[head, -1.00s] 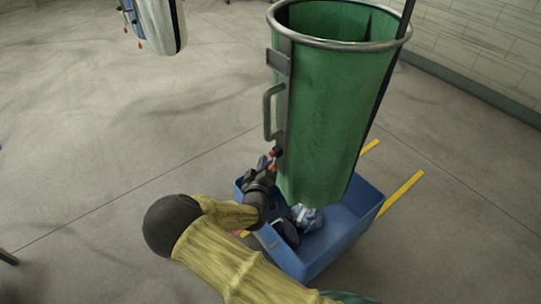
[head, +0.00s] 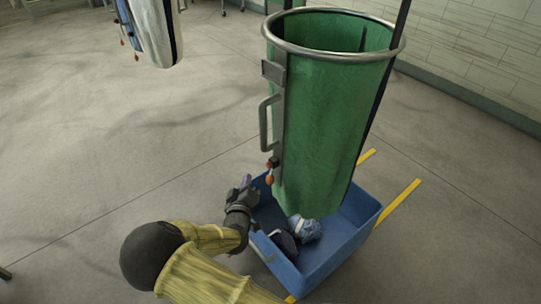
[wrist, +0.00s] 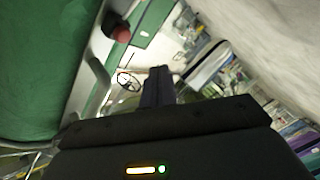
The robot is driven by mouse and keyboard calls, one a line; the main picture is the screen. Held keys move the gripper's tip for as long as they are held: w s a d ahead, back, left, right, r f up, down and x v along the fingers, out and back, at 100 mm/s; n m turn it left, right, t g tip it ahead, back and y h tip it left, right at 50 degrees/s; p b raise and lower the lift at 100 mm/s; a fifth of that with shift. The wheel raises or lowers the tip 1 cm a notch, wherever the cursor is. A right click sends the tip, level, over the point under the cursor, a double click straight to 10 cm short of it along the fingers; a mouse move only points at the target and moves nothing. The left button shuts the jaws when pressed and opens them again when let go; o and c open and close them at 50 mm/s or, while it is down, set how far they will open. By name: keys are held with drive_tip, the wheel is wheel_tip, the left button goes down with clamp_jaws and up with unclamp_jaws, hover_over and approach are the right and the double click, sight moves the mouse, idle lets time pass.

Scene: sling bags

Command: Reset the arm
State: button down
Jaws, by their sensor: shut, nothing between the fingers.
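My gripper (head: 244,184) is at the left edge of the blue bin, left of and below the green bag's handle. It is apart from the handle in the head view. In the wrist view its dark fingers (wrist: 158,88) are together with nothing between them. The green sling bag (head: 325,110) hangs from a round metal rim, with a metal handle (head: 264,125) and a small red-orange knob (head: 269,179) on its left side. The knob also shows in the wrist view (wrist: 117,28). The bag's lower end hangs over the bin.
The blue bin (head: 335,262) stands under the bag, with blue and dark bundles (head: 304,229) inside. Yellow floor strips (head: 398,206) lie to its right. Another bag (head: 155,30) hangs at the upper left. The floor on the left is clear.

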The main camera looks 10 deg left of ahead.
drive_tip(key=w+d+r+m+g+h+p, duration=0.15)
drive_tip(key=d+m+g, duration=0.25)
drive_tip(key=d, duration=0.4)
drive_tip(key=d+r+m+g+h+p, duration=0.1)
drive_tip(key=d+r+m+g+p, duration=0.2)
drive_tip(key=d, duration=0.6)
drive_tip(key=s+d+r+m+g+y+p, duration=0.1)
drive_tip(key=s+d+r+m+g+p, duration=0.2)
drive_tip(key=s+d+r+g, duration=0.4)
drive_tip(key=s+d+r, duration=0.9)
drive_tip(key=s+d, duration=0.1)
drive_tip(key=s, duration=0.2)
drive_tip(key=shift+s+m+g+p, duration=0.2)
drive_tip(key=shift+m+g+p, duration=0.1)
drive_tip(key=shift+m, duration=0.1)
drive_tip(key=shift+w, duration=0.1)
